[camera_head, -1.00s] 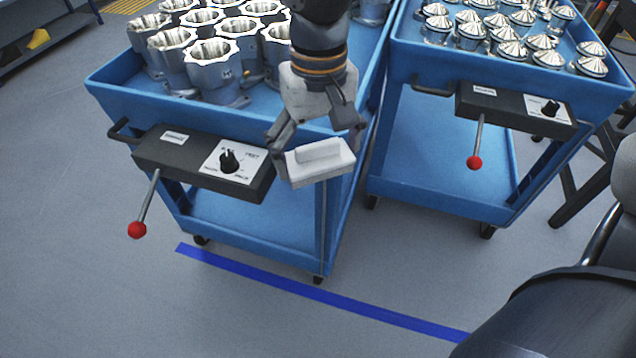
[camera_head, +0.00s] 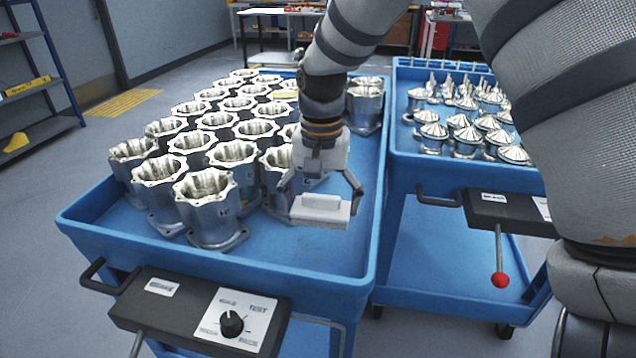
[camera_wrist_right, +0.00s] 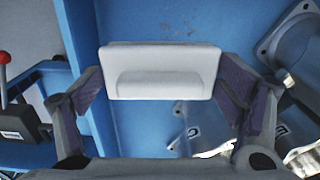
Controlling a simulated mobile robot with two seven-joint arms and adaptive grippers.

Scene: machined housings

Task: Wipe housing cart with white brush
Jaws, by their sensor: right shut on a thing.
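The white brush (camera_head: 320,211) is a flat block with a raised grip. My right gripper (camera_head: 322,190) is shut on it and holds it over the front right part of the housing cart. The brush also shows in the right wrist view (camera_wrist_right: 160,72), between the two fingers. The housing cart (camera_head: 300,262) is a blue cart with rows of silver housings (camera_head: 212,210) in its tray. The brush is beside the front right housings, over bare blue tray; I cannot tell if it touches the tray. My left gripper is not in view.
A second blue cart (camera_head: 440,172) with silver cone-topped parts (camera_head: 468,140) stands close on the right. A black control box (camera_head: 200,312) with a knob is on the housing cart's front. A shelf (camera_head: 40,100) stands at the far left.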

